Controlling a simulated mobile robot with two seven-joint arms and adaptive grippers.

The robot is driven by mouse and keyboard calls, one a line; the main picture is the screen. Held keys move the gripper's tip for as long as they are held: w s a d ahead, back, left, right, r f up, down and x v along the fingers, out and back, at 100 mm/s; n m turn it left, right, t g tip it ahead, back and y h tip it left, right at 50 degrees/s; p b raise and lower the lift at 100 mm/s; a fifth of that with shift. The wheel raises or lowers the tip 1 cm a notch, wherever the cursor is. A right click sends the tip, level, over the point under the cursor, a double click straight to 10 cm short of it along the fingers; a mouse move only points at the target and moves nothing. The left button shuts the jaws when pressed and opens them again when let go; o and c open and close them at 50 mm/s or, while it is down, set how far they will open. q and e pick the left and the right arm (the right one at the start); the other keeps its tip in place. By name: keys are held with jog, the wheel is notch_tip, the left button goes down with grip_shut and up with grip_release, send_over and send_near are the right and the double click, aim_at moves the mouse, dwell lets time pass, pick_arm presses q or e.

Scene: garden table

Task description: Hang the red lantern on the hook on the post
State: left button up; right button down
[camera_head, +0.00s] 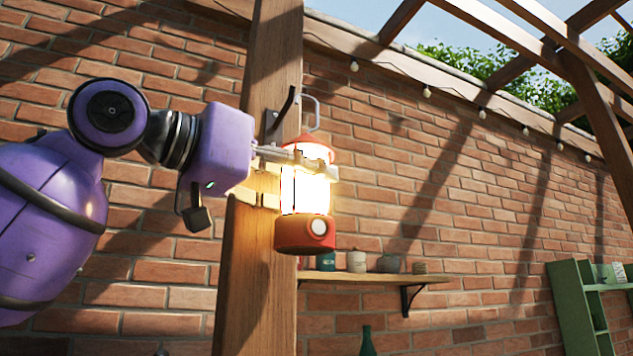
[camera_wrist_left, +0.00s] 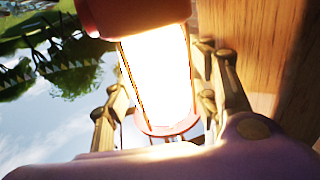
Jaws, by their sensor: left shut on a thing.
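The red lantern (camera_head: 304,236) is lit and upright, with a red cap and base and a thin metal handle loop standing up above it. My left gripper (camera_head: 302,178) is shut around its glowing middle, and the wrist view shows the lantern (camera_wrist_left: 150,12) between the gripper's fingers (camera_wrist_left: 165,98). The wooden post (camera_head: 254,285) stands just behind and left of the lantern. The dark hook (camera_head: 279,117) is on the post, close to the left side of the handle loop. I cannot tell whether the loop is around the hook or beside it. My right gripper is not in view.
A wooden wall shelf (camera_head: 370,279) with several small pots is below and right of the lantern. A green shelf unit (camera_head: 572,300) stands at the far right. A brick wall (camera_head: 450,180) is behind. The space right of the lantern looks free.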

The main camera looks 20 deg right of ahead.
aim_at(281, 192)
pick_arm(q)
jog(key=shift+a+f, duration=0.55)
jog(key=shift+a, duration=0.3)
jog(key=shift+a+f, duration=0.5)
jog(key=shift+a, duration=0.35)
jog(key=shift+s, duration=0.1)
jog(key=o, duration=1.6)
jog(key=shift+f, duration=0.1)
jog(key=shift+a, duration=0.1)
jog(key=v, duration=1.2)
jog(key=shift+s, duration=0.1)
